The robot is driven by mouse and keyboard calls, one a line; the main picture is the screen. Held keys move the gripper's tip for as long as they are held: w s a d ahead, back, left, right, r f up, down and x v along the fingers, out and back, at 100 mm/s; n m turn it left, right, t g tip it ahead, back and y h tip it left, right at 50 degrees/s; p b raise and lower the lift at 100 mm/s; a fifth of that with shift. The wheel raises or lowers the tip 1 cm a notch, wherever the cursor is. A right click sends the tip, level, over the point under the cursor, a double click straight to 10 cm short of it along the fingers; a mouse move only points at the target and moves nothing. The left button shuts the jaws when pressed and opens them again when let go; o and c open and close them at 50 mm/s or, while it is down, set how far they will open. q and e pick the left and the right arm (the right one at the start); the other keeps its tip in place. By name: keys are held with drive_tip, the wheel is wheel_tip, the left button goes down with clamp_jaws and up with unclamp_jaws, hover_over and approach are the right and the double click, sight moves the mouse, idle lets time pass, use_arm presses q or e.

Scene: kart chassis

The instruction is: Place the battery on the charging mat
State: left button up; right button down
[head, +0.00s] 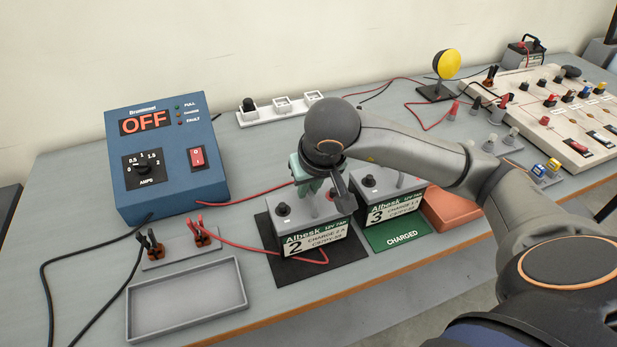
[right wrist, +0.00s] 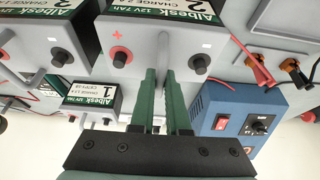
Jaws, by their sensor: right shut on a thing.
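The battery marked 2 (head: 308,240) is upright over the black mat (head: 283,270), whose edges show around its base. I cannot tell whether its underside is resting on the mat. My right gripper (head: 318,180) comes down from above and is shut on the top of this battery, between its terminals. In the right wrist view the green fingers (right wrist: 168,80) reach the top of battery 2 (right wrist: 160,50), and the grip itself is partly hidden. My left gripper is in neither view.
Battery 3 (head: 390,208) stands close on the right, on a green mat marked CHARGED (head: 403,233). A blue charger reading OFF (head: 168,160) and red clips (head: 203,232) are on the left. A grey tray (head: 188,312) lies in front.

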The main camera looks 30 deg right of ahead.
drive_tip(key=shift+w+r, duration=0.2)
drive_tip(key=c, duration=1.3)
unclamp_jaws()
drive_tip(key=shift+s+f, duration=0.15)
drive_tip(key=shift+f, duration=0.2)
drive_tip(key=shift+c, duration=0.2)
drive_tip(key=o, duration=0.4)
drive_tip(key=shift+r, duration=0.1)
drive_tip(key=shift+p+v, duration=0.85)
drive_tip(key=shift+v, duration=5.25)
drive_tip(key=shift+s+a, duration=0.1)
